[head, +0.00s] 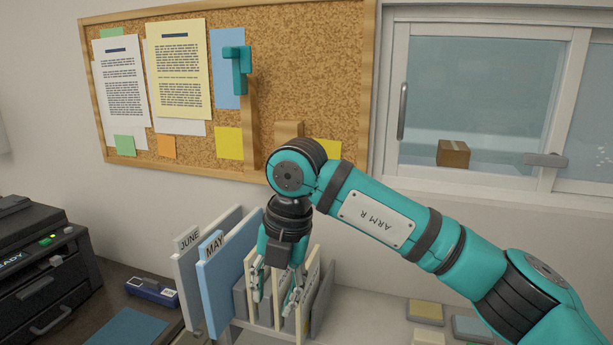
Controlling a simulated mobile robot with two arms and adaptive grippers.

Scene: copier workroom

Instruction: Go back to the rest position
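My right gripper (277,289) hangs from the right arm, pointing down over the file sorter (256,328). Its two fingers are spread apart, with upright cream dividers between and behind them. I see no folder clearly gripped; whether the fingers touch the dividers I cannot tell. A blue folder labelled MAY (218,290) and a grey folder labelled JUNE (188,268) stand upright to the left of the gripper. My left gripper is not in view.
A black printer (35,262) stands at the left, with a blue stapler-like item (152,291) beside it. A corkboard (300,60) with papers is on the wall behind. A small box (453,154) shows behind the window. Small pads (426,311) lie on the lower right surface.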

